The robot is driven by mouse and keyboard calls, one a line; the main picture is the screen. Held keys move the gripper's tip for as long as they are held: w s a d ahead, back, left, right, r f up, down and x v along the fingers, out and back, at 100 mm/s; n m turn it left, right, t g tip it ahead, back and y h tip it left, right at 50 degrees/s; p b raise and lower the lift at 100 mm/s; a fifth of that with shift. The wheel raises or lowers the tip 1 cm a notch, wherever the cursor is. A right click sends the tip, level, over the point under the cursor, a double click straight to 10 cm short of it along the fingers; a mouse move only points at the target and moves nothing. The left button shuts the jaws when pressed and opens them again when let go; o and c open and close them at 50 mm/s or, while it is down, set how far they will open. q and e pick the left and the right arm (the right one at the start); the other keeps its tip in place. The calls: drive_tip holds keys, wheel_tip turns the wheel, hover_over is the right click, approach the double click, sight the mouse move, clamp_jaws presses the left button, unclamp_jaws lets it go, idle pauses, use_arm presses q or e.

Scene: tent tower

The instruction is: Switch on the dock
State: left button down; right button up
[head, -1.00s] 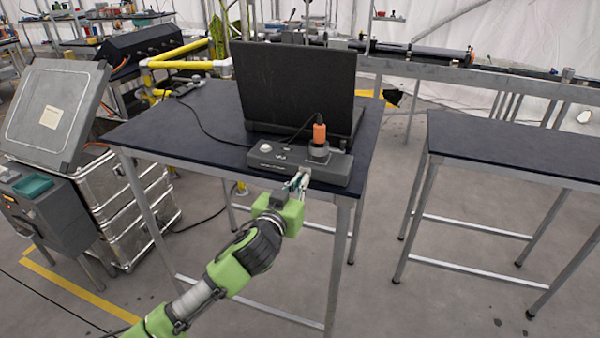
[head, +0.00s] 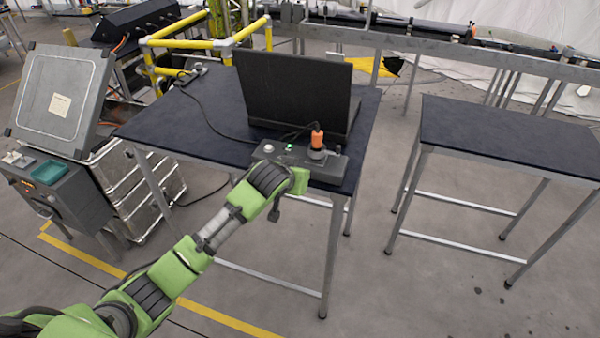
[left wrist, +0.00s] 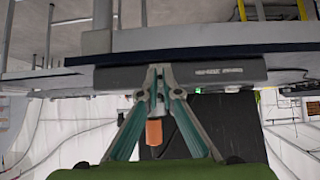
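The dock (head: 325,170) is a dark grey box at the front edge of the dark table, in front of the open laptop (head: 295,90). An orange plug (head: 317,138) stands upright on its right part. A small green light (head: 289,147) glows on its top; the light also shows in the left wrist view (left wrist: 197,91). My left gripper (head: 298,178) is at the dock's front side. In the left wrist view its fingertips (left wrist: 160,72) are together against or just in front of the dock (left wrist: 225,73), holding nothing visible. Exact contact is unclear. My right gripper is out of view.
A second, empty table (head: 510,140) stands to the right, with a floor gap between. A grey case (head: 60,105) and a control box (head: 60,195) are at the left. Yellow railing (head: 200,43) is behind the table. A cable runs across the tabletop.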

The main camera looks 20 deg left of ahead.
use_arm(q)
drive_tip(key=shift+w+r+g, duration=0.1)
drive_tip(key=shift+r+g, duration=0.05)
drive_tip(key=shift+g, duration=0.45)
drive_tip(key=c, duration=2.2)
unclamp_jaws()
drive_tip(key=shift+c, duration=0.2)
drive_tip(key=shift+r, duration=0.1)
drive_tip(key=v, duration=1.1)
drive_tip(key=shift+s+r, duration=0.25)
drive_tip(key=shift+r, duration=0.05)
